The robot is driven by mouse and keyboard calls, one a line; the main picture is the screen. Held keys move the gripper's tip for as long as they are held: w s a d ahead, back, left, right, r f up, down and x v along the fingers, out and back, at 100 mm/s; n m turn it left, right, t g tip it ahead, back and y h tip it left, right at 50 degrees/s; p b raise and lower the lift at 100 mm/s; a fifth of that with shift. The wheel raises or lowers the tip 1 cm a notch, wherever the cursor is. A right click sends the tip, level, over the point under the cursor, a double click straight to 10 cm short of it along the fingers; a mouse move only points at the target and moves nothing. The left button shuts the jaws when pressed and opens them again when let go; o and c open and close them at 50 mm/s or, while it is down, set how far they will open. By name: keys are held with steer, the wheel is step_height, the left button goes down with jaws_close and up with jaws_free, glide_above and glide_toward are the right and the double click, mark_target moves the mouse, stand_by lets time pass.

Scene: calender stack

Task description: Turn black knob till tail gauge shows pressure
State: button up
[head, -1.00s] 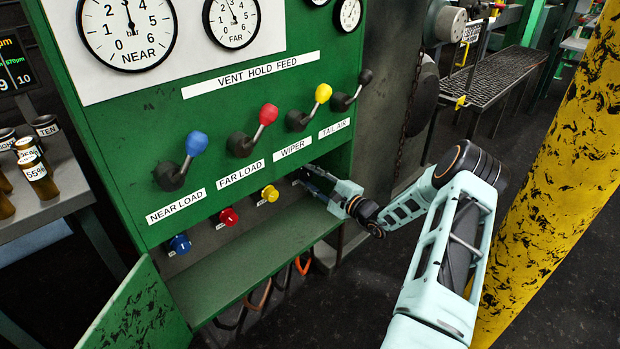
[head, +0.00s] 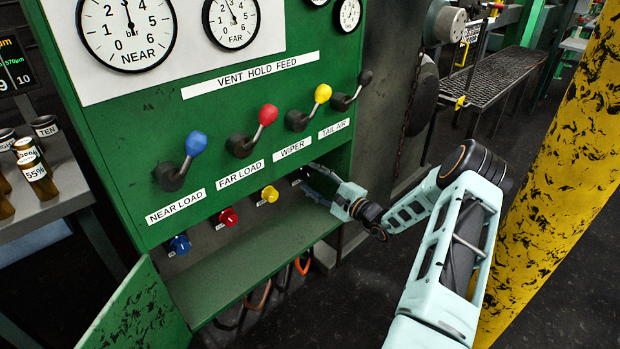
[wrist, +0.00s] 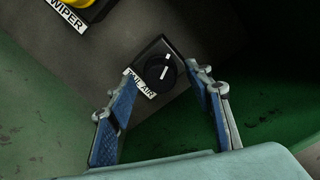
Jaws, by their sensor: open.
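The black knob (wrist: 160,72) with a white pointer line sits on a small dark plate in the wrist view, beside a label reading TAIL AIR (wrist: 140,84). My gripper (wrist: 160,80) is open, with one blue-padded finger on each side of the knob's line; the fingertips look apart from the knob. In the head view my gripper (head: 314,184) reaches into the green cabinet's lower recess, and the knob is hard to make out behind it. Two smaller gauges (head: 348,14) are cut by the top edge; their names and readings are not legible.
A yellow knob (head: 270,193), red knob (head: 228,217) and blue knob (head: 180,244) line the recess to the left. Levers, including the black-tipped one (head: 352,90), project above. The cabinet shelf (head: 255,262) lies below. A yellow pillar (head: 560,160) stands right of my arm.

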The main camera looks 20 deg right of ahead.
steer(key=v, duration=1)
steer(key=shift+s, duration=0.35)
steer(key=shift+d, duration=0.15)
